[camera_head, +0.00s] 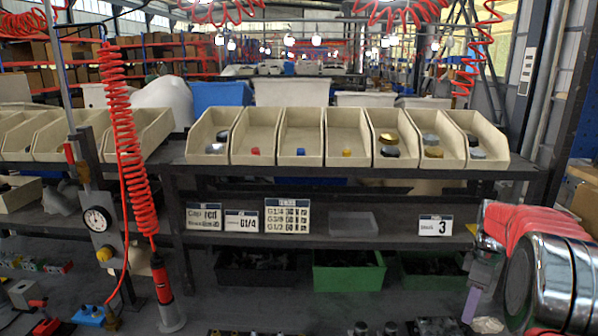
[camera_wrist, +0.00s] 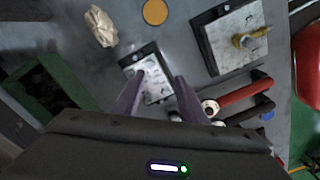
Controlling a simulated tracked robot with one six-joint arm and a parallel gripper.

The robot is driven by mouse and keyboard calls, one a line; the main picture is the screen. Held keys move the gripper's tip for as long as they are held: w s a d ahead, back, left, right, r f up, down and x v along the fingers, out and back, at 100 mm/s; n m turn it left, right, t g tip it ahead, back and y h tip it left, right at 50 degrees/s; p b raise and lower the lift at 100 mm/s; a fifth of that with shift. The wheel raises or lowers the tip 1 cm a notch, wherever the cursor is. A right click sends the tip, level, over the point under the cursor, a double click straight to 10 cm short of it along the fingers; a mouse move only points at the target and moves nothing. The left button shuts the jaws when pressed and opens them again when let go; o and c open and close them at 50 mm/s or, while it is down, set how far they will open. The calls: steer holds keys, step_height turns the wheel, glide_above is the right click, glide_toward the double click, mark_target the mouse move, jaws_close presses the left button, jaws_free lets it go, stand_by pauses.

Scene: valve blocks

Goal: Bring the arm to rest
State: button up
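My arm rises at the right edge of the head view. My gripper (camera_head: 471,306) hangs there with its purple-grey fingers pointing down over the bench. In the wrist view my gripper (camera_wrist: 158,85) shows two purple fingers spread apart with a gap between them. Nothing appears held. Beyond the fingertips a white-topped block on a dark base (camera_wrist: 152,82) lies on the grey bench, partly hidden by the left finger. It looks apart from the fingers, though the height between them is hard to judge.
A larger white plate (camera_wrist: 222,50) with a brass fitting, an orange disc (camera_wrist: 154,11) and red-handled tools (camera_wrist: 232,97) lie nearby. A rack of beige bins (camera_head: 347,139) stands ahead. A red coiled hose (camera_head: 122,140) hangs at left. A green crate (camera_head: 348,273) stands below the shelf.

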steer(key=s+a+r+m+t, duration=0.2)
steer(key=s+a+r+m, duration=0.1)
steer(key=s+a, duration=0.6)
steer(key=s+a+r+m+t, duration=0.2)
steer(key=s+a+r+m, duration=0.1)
steer(key=s+a, duration=0.5)
steer(key=s+a+r+m+t, duration=0.1)
steer(key=s+a+r+m, duration=0.3)
steer(key=s+a, duration=0.5)
steer(key=shift+s+a+t, duration=0.35)
steer(key=shift+a+t, duration=0.05)
steer(key=shift+a, duration=0.6)
steer(key=shift+r, duration=0.1)
